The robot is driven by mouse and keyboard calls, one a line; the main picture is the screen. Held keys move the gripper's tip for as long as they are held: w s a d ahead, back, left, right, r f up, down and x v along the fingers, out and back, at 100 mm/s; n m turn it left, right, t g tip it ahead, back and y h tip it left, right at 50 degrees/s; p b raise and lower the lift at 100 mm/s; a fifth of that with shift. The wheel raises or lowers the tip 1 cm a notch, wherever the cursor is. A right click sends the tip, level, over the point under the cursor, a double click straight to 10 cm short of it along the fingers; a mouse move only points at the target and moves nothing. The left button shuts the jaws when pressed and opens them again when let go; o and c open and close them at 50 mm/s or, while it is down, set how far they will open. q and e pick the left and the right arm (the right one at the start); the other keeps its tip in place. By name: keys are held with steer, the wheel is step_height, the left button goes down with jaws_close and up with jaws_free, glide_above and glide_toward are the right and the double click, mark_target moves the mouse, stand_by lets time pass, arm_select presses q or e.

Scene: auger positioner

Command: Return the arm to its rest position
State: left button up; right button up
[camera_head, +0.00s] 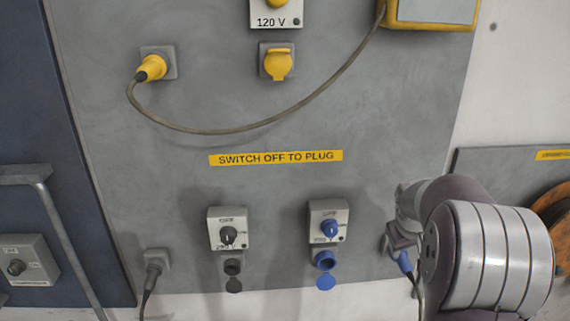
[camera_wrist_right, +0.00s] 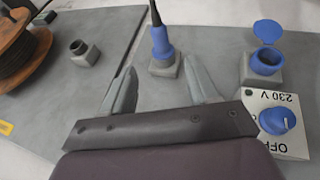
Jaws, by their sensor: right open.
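My right arm comes in at the lower right of the head view, and its gripper (camera_head: 400,236) is close to the panel by a blue plug (camera_head: 405,262). In the right wrist view the two fingers of the gripper (camera_wrist_right: 162,90) are spread apart with nothing between their tips. The blue plug (camera_wrist_right: 161,45) stands in a grey socket (camera_wrist_right: 166,67) just beyond the fingers, with its cable leading away. The plug appears apart from both fingers. My left gripper does not show.
A blue socket (camera_head: 325,262) with its lid hanging open sits under a switch box (camera_head: 329,222), left of my right gripper. A yellow plug (camera_head: 152,68) with a drooping cable (camera_head: 270,122) is higher up. A cable reel (camera_head: 552,212) stands right. A bent rail (camera_head: 62,220) is at left.

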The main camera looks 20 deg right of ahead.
steer(key=s+a+f+y, duration=0.1)
steer(key=s+a+f, duration=0.2)
steer(key=a, duration=0.5)
steer(key=s+a+f+n+g+y, duration=0.1)
steer(key=s+a+f, duration=0.3)
steer(key=a, duration=0.5)
steer(key=s+a+f+n+g+y, duration=0.1)
steer(key=s+a+f+y, duration=0.1)
steer(key=s+a, duration=0.3)
steer(key=a+f, duration=0.1)
steer(key=a, duration=0.3)
steer(key=shift+a+f, duration=0.2)
steer(key=shift+f, duration=0.2)
steer(key=shift+c, duration=0.2)
